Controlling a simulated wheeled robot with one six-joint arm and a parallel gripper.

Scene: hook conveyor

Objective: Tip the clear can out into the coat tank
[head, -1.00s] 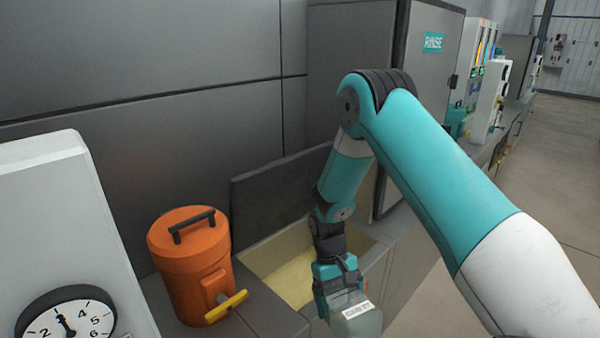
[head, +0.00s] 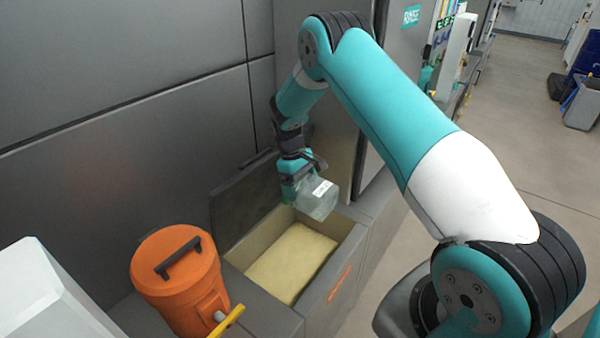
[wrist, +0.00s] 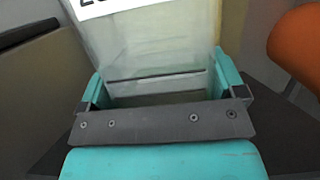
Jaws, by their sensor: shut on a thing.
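My gripper (head: 298,180) is shut on the clear can (head: 316,199), a see-through vessel with a white label. It holds the can tilted above the far right part of the coat tank (head: 343,278), apart from the tank. The tank is an open grey box with a pale yellow fill inside and orange lettering on its front; its dark lid stands raised behind. In the wrist view the can (wrist: 150,50) sits between the teal fingers, its label cut off at the top. Whether anything is in the can or leaving it, I cannot tell.
An orange drum (head: 178,275) with a black handle and a yellow tap lever stands left of the tank. A white housing (head: 45,295) is at the lower left. A grey cabinet marked RINSE (head: 411,16) is behind. Floor at right is open, with a bin (head: 583,103) far off.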

